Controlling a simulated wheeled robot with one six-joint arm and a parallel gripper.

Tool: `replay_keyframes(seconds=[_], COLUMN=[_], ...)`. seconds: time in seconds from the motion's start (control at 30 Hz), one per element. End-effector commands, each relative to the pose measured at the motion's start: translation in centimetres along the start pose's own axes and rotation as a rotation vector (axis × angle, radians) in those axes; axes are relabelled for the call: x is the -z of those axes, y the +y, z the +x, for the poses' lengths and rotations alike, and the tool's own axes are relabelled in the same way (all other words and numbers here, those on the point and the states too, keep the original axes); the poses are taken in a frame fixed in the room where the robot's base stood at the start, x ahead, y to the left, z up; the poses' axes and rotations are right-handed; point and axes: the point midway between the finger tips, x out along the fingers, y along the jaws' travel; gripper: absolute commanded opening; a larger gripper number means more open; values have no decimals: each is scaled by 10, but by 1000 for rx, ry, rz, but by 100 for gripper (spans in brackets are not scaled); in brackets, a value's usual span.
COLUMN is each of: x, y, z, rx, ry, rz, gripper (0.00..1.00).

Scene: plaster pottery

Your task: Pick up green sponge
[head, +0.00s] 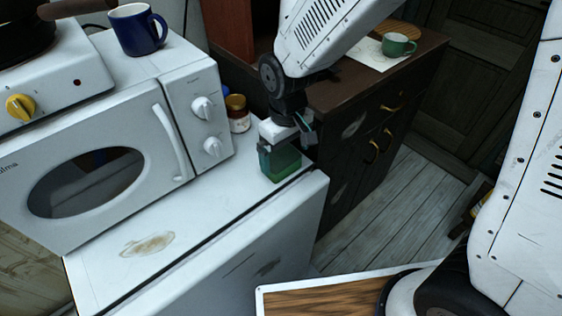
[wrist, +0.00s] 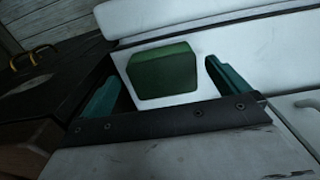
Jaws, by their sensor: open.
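The green sponge (head: 279,164) sits near the right edge of the white fridge-like top (head: 200,213), below my gripper (head: 287,137). In the wrist view the sponge (wrist: 163,71) is a dark green block lying between the two teal fingers of my gripper (wrist: 160,85). The fingers are spread, with a gap on each side of the sponge. I cannot tell how far the fingertips are above it. Part of the sponge is hidden behind the gripper in the head view.
A white microwave (head: 110,130) stands left of the sponge, with a blue mug (head: 136,30) on it. A small jar (head: 238,113) stands behind the sponge. A dark cabinet (head: 370,95) with a green cup (head: 397,45) is at the right. The top's front is clear.

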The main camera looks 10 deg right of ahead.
Motion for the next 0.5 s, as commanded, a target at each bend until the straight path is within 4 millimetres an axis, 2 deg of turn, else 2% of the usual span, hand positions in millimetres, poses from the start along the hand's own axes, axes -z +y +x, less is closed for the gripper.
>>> replay_keyframes(seconds=[0.1,0.2,0.5], x=[-3,-3,-2], y=[-2,-2,-1], z=[20,32,38], rx=[0,0,0], ry=[-4,-4,0], rz=[0,1,1], gripper=[100,100,100])
